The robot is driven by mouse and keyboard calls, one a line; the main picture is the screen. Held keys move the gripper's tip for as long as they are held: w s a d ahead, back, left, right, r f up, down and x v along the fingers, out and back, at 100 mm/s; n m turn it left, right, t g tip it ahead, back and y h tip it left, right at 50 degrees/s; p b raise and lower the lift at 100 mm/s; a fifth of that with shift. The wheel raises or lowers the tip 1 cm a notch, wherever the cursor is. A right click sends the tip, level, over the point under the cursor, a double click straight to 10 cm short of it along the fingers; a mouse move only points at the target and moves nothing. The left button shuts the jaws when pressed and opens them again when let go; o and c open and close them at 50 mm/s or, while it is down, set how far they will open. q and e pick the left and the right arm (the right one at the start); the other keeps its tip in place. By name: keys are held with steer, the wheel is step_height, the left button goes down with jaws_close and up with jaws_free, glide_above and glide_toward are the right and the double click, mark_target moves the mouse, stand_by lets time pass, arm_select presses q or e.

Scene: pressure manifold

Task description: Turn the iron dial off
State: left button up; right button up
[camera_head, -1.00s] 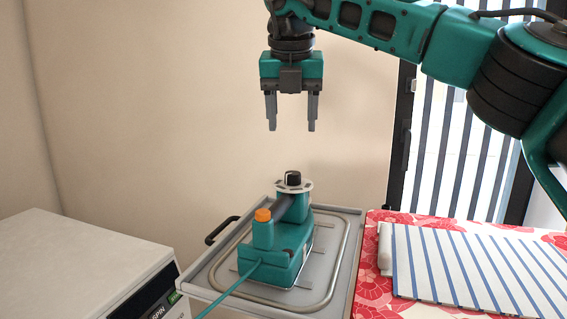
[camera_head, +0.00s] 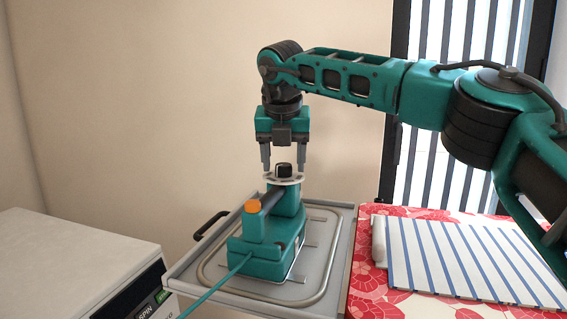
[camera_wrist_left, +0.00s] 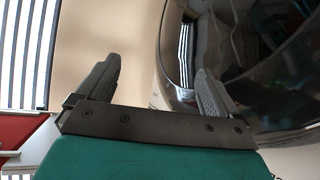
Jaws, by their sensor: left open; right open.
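The iron (camera_head: 268,232) is teal with an orange cap (camera_head: 253,206) and a teal cord. It stands on a grey tray-like stand. Its dial, a black knob (camera_head: 284,170) on a pale round plate, is at the top rear. My right gripper (camera_head: 283,172) points straight down over the dial, open, with one finger on each side of the knob. Whether the fingers touch the knob cannot be told. My left gripper (camera_wrist_left: 160,85) shows only in the left wrist view, open and empty, beside a dark glossy rounded surface.
The grey stand (camera_head: 190,274) has a bent metal rail and a black handle (camera_head: 210,225). A white appliance (camera_head: 75,265) marked SPIN stands at the left. An ironing board with red floral cloth (camera_head: 372,290) and a striped cloth (camera_head: 460,260) is at the right.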

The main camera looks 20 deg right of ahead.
steer(key=shift+f, duration=0.15)
steer(key=c, duration=1)
